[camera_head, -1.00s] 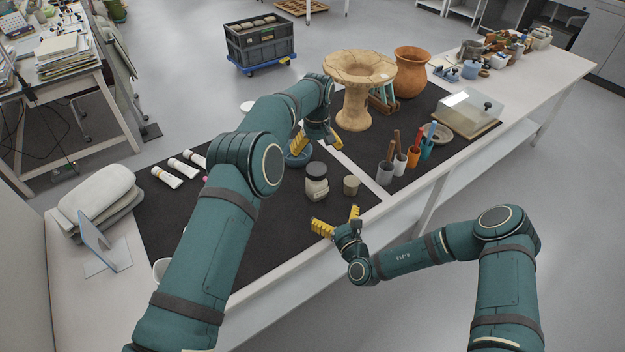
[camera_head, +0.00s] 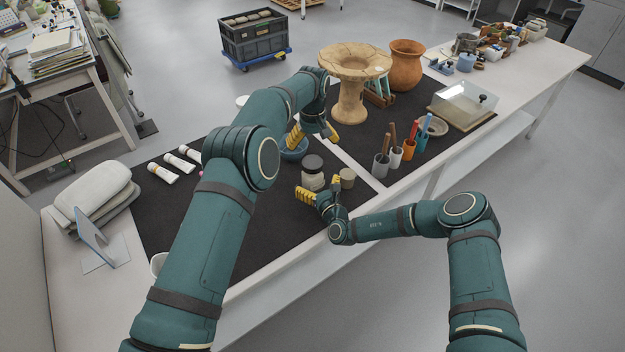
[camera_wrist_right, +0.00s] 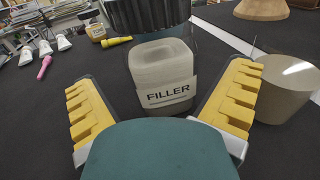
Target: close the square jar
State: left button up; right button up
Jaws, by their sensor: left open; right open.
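The square jar (camera_head: 313,181) stands on the dark mat. It is clear, with pale contents and a FILLER label in the right wrist view (camera_wrist_right: 168,91). A dark lid (camera_head: 313,162) sits over its top; whether it is fastened I cannot tell. My right gripper (camera_head: 320,188) is open, low at the jar's near side. In the right wrist view its yellow fingers flank the jar, with gaps visible on both sides. My left gripper (camera_head: 313,134) is open and empty, beyond and above the jar.
A short beige cylinder (camera_head: 347,178) stands close to the right of the jar. Cups with tools (camera_head: 381,164) stand farther right. The mat (camera_head: 270,225) left of the jar is clear.

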aim_at(312, 161)
jog(key=shift+x, duration=1.75)
grip_shut()
pick_arm(q)
jog(key=n, duration=0.5)
jog(key=shift+n, duration=0.3)
pick_arm(e)
jog(key=shift+d, duration=0.1)
pick_arm(q)
jog(key=n, duration=1.7)
jog(key=shift+w+a, duration=0.1)
jog(key=shift+f, duration=0.1)
jog(key=shift+f, duration=3.9)
